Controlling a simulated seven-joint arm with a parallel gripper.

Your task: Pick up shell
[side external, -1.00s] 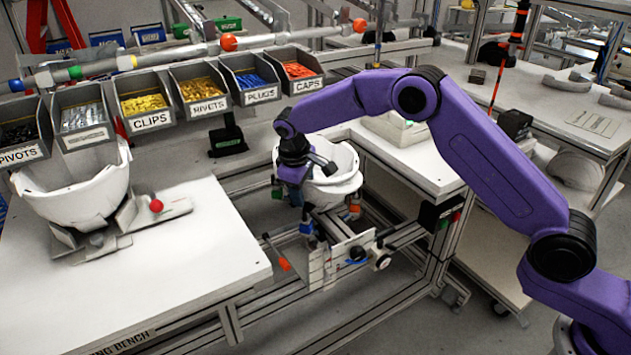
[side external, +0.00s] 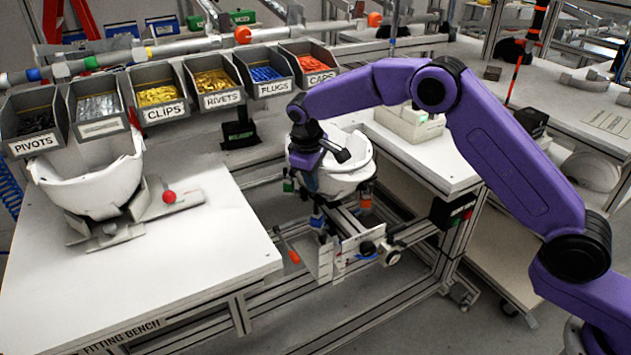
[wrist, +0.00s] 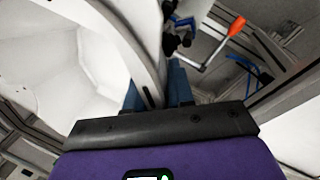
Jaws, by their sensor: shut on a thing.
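A white helmet shell (side external: 346,172) sits at the stand in the middle of the side external view, open side up. My gripper (side external: 312,186) points down at the shell's near left rim and is shut on its wall. In the wrist view, the shell's wall (wrist: 128,38) runs between the blue fingers of my gripper (wrist: 157,88), with the white inside of the shell to the left. The fingertips are largely hidden there. I cannot tell whether the shell still touches the stand.
A second white shell (side external: 92,183) sits in a grey fixture with a red ball knob (side external: 169,196) on the fitting bench (side external: 190,270). Labelled bins (side external: 217,85) hang behind. The stand (side external: 345,250) has an orange-tipped handle (side external: 294,257). A bench (side external: 425,160) lies close right.

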